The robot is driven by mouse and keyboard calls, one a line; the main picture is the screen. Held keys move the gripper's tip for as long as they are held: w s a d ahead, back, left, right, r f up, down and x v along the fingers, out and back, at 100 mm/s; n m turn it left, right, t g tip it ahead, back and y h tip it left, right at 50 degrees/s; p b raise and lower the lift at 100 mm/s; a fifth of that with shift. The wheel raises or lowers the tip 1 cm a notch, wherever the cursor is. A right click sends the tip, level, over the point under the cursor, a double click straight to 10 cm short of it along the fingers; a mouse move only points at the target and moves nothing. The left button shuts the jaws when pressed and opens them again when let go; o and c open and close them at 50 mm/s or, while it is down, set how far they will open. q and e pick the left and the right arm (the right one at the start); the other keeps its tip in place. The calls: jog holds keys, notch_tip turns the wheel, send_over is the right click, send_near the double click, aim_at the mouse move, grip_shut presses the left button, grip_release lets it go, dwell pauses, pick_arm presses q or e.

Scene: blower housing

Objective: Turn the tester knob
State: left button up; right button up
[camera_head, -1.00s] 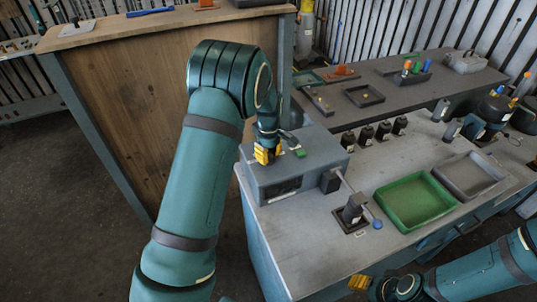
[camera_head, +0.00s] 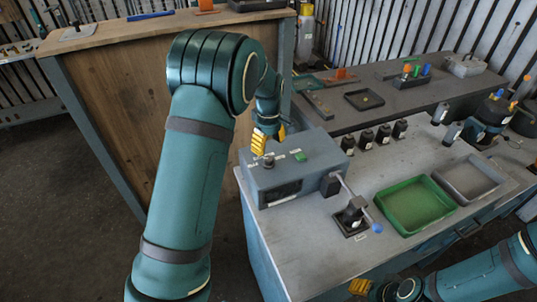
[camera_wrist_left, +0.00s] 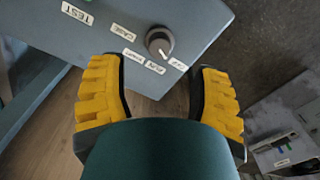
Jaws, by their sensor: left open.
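The tester (camera_head: 290,180) is a grey-blue box on the left end of the workbench. Its dark round knob (camera_head: 268,161) stands on the top face, left of a green button (camera_head: 299,157). In the left wrist view the knob (camera_wrist_left: 160,41) is grey, with a white mark pointing lower right toward one of several small labels. My left gripper (camera_head: 265,141) is open and empty, above and behind the knob in the head view. In the wrist view its yellow-padded fingers (camera_wrist_left: 160,98) are apart, with the knob beyond them. My right gripper (camera_head: 360,287) is partly visible at the bottom, away from the tester.
A clamp-like fixture with a lever (camera_head: 352,215) stands right of the tester. A green tray (camera_head: 415,205) and a grey tray (camera_head: 468,178) lie further right. Several dark cylinders (camera_head: 383,135) line the bench behind. A tall wooden-sided bench (camera_head: 130,120) stands left.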

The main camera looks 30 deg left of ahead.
aim_at(268, 158)
pick_arm(q)
notch_tip(268, 158, up, 6)
jog(key=shift+f, duration=0.25)
dwell(0.5)
